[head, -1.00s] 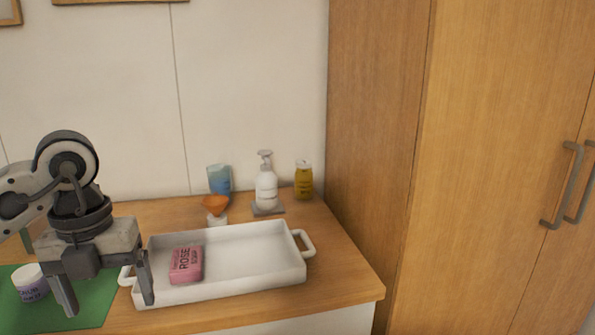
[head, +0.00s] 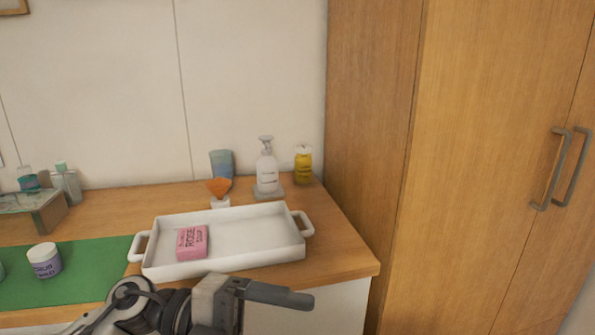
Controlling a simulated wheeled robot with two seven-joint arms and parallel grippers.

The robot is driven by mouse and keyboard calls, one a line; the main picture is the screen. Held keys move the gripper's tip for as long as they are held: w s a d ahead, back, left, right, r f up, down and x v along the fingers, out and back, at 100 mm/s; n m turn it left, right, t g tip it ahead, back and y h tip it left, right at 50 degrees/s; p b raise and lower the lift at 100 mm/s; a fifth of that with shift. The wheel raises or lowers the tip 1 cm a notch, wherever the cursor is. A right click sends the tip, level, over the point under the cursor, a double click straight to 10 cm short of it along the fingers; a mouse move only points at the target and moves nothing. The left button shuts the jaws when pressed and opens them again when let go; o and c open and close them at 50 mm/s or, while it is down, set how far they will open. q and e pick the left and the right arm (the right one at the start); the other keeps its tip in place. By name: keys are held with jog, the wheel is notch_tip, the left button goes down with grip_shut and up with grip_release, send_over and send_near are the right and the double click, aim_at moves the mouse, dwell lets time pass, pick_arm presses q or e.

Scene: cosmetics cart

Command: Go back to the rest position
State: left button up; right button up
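My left gripper (head: 285,298) is low in the head view, in front of the counter's front edge. It points right, and only one finger shows clearly, so its opening cannot be told. I see nothing held in it. My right gripper is out of view. The white tray (head: 255,263) stands on the counter behind my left gripper. A pink rose soap bar (head: 192,243) lies inside the tray at its left end.
A white jar (head: 44,261) stands on a green mat (head: 95,270) at left. A pump bottle (head: 267,170), yellow bottle (head: 303,166), blue cup (head: 222,164) and orange-topped item (head: 218,188) stand behind the tray. A wooden cabinet (head: 460,170) closes off the right.

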pick_arm(q)
jog(key=w+a+f+n+t+y, duration=0.3)
jog(key=f+n+t, duration=0.1)
jog(key=n+t, duration=0.7)
jog(key=w+a+f+n+t+y, duration=0.2)
jog(key=w+a+f+n+t, duration=0.15)
jog(key=n+t, duration=0.8)
jog(key=s+a+f+n+g+y, duration=0.3)
jog(key=s+f+n+g+y, duration=0.1)
jog(key=f, duration=0.7)
jog(key=s+a+f+n+g+y, duration=0.3)
jog(key=s+f+n+g+y, duration=0.2)
jog(key=s+f, duration=0.3)
notch_tip(320, 180, down, 4)
jog(key=shift+a+r+n, duration=0.1)
jog(key=shift+a+n, duration=0.3)
jog(key=shift+n, duration=0.05)
